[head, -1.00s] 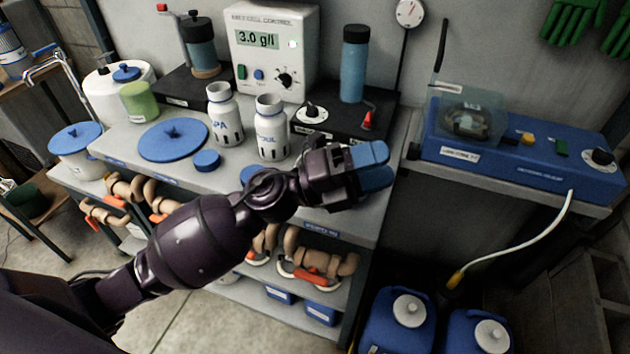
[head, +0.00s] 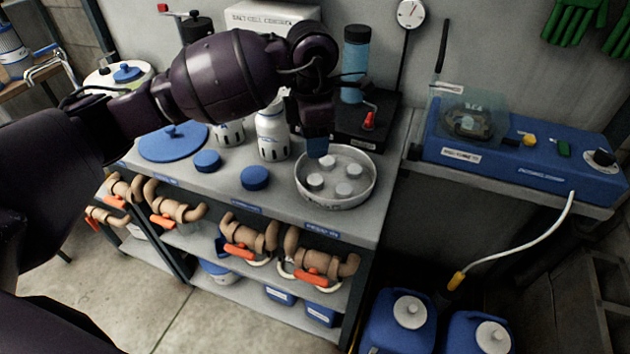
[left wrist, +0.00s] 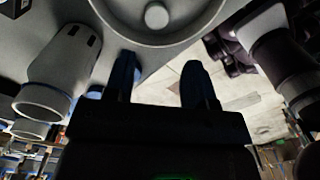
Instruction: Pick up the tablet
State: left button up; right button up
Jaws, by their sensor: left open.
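Several pale grey tablets (head: 344,189) lie apart in a round shallow white dish (head: 368,188) at the right end of the bench top. My left gripper (head: 319,148) points down just above the dish's back left side; in the head view its fingers partly overlap the rim. It is open and holds nothing. In the left wrist view the two dark fingers (left wrist: 162,70) stand apart, with the dish (left wrist: 185,38) at the top and one tablet (left wrist: 156,15) in it. My right gripper is not identifiable in either view.
Two white bottles stand close left of the gripper, the nearer one (head: 272,138) partly covered by it. A black stirrer base with a blue cylinder (head: 355,65) stands behind the dish.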

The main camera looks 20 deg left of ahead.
pick_arm(q)
send_over(314, 179)
jog(key=f, duration=0.4)
jog(key=shift+s+a+f+b, duration=0.1)
jog(key=shift+s+f+b, duration=0.1)
jog(key=shift+f+b, duration=0.15)
jog(key=shift+w+f+b, duration=0.15)
jog(key=shift+f+b, duration=0.2)
jog(key=shift+f, duration=2.65)
jog(key=c, duration=0.7)
